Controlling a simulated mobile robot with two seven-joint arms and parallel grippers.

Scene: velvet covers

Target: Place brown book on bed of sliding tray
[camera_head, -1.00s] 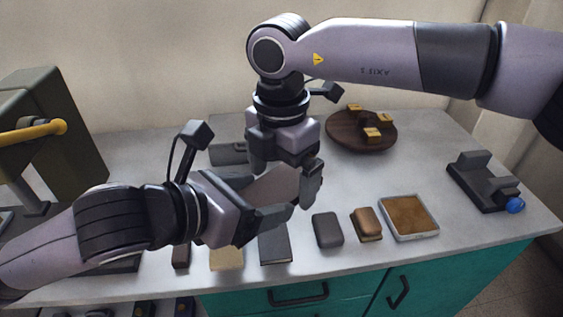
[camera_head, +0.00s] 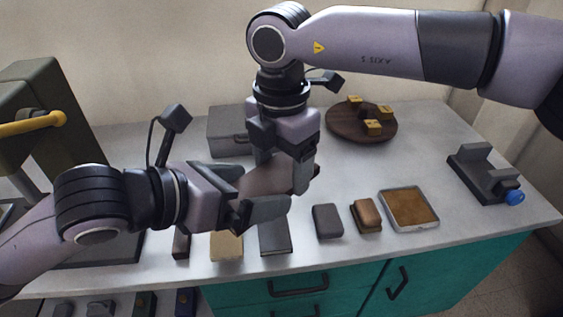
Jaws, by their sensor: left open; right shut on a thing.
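The brown book (camera_head: 268,181) is held above the middle of the table, partly hidden by both grippers. My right gripper (camera_head: 286,172) points down from above and is shut on it. My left gripper (camera_head: 260,190) comes in from the left and is open, its fingers near the book's left part; I cannot tell whether they touch it. A dark flat bed (camera_head: 95,250) lies at the table's left, partly hidden by my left arm; it may be the sliding tray.
An olive press with a yellow lever (camera_head: 32,122) stands at left. A grey box (camera_head: 228,132) and a round wooden board (camera_head: 350,125) are behind. A dark book (camera_head: 274,238), grey block (camera_head: 327,221), brown brush (camera_head: 366,215) and shallow tray (camera_head: 410,224) line the front. Right-centre is clear.

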